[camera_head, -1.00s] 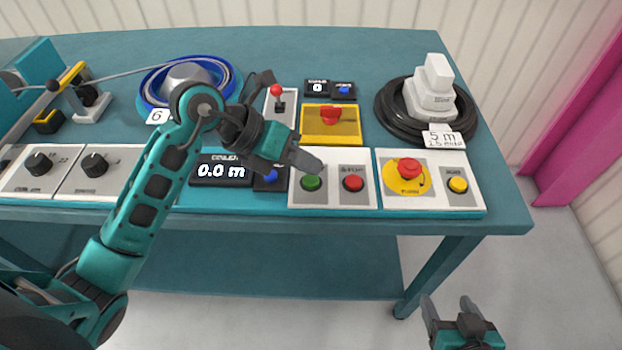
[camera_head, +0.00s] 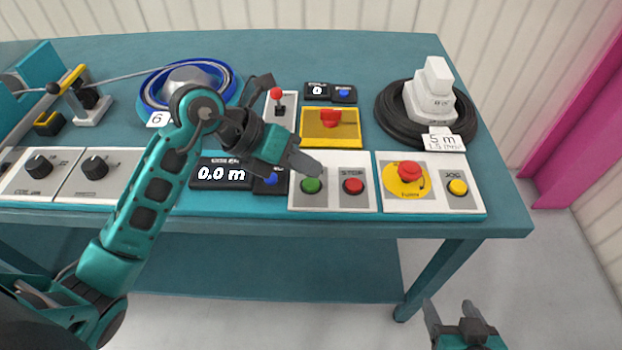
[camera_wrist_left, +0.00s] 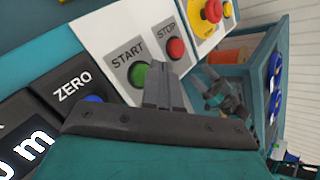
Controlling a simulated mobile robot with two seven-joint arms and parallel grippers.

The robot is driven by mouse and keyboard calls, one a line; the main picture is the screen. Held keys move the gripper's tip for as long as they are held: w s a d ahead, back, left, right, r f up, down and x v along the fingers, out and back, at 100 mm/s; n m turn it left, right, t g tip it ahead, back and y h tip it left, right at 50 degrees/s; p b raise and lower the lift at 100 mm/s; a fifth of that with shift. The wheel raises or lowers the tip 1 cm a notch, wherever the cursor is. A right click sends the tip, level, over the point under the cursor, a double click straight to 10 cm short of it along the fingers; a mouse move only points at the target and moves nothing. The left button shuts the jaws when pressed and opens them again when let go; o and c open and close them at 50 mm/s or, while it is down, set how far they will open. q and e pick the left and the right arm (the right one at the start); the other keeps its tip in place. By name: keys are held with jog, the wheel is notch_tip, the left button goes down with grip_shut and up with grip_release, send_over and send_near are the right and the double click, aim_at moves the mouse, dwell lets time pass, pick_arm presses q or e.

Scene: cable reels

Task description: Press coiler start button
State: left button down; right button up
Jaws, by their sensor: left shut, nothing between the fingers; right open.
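The green start button (camera_head: 312,185) sits on a white panel beside the red stop button (camera_head: 353,186). In the left wrist view the start button (camera_wrist_left: 139,75) is labelled START and is partly covered by my fingers. My left gripper (camera_head: 312,168) is shut and empty, with its tips just behind and above the start button in the head view. It also shows in the left wrist view (camera_wrist_left: 162,82). I cannot tell whether the tips touch the panel. My right gripper (camera_head: 450,310) is open and empty, low in front of the table.
The counter display (camera_head: 222,173) reads 0.0 m, with a blue zero button (camera_head: 270,180) beside it. To the right are a red emergency stop (camera_head: 410,172) and a yellow jog button (camera_head: 457,187). A black cable coil (camera_head: 385,115) lies behind them.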

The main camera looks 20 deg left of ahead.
pick_arm(q)
jog(key=shift+f, duration=0.15)
dwell(0.7)
jog(key=shift+f, duration=0.3)
